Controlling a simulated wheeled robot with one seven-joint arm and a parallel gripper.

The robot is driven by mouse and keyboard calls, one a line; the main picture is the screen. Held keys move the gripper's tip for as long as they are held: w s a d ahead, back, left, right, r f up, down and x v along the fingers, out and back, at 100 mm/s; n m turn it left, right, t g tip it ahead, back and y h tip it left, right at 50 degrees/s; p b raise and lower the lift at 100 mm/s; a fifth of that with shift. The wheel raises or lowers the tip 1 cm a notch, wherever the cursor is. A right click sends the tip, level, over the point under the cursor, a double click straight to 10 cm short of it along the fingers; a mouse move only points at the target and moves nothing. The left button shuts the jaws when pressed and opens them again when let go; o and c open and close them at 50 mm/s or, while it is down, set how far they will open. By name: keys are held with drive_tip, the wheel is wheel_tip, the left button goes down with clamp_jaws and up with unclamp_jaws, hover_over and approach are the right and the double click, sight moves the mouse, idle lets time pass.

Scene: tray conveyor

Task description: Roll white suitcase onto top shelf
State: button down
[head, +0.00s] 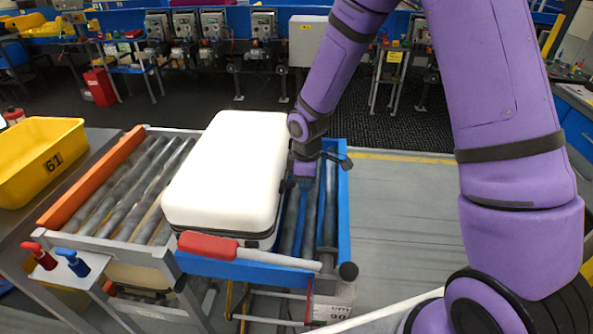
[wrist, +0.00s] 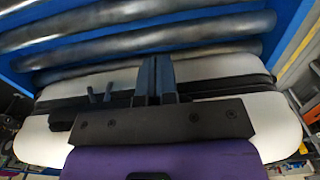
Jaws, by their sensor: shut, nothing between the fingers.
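The white suitcase (head: 228,165) lies flat on rollers, partly on the grey roller shelf (head: 100,208) at left and partly on the blue-framed roller cart (head: 328,205) at right. My gripper (head: 304,186) is low at the suitcase's right side, over the cart's rollers. In the wrist view my gripper (wrist: 156,62) is shut and empty, with its fingers in front of the suitcase's side (wrist: 218,68). The suitcase's dark seam runs behind the fingers. I cannot tell whether the fingers touch it.
An orange bar (head: 92,180) edges the grey shelf on the left, beside a yellow bin (head: 38,160) marked 61. A red-handled lever (head: 208,246) lies across the cart's front. Red and blue knobs (head: 74,262) stand at front left. The floor right of the cart is clear.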

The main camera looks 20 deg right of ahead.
drive_tip(key=w+a, duration=0.1)
drive_tip(key=a, duration=0.1)
drive_tip(key=w+a, duration=0.1)
drive_tip(key=a, duration=0.2)
drive_tip(key=w+a, duration=0.1)
drive_tip(key=a, duration=0.2)
drive_tip(key=shift+w+a, duration=0.1)
drive_tip(key=shift+w, duration=0.1)
idle(1.8)
approach(273, 179)
drive_tip(key=shift+w+d+f, duration=0.2)
drive_tip(key=shift+w+d, duration=0.7)
drive_tip(key=shift+w, duration=0.15)
drive_tip(key=shift+w+d+f, duration=0.15)
drive_tip(key=shift+w+d, duration=0.7)
drive_tip(key=shift+w, duration=0.2)
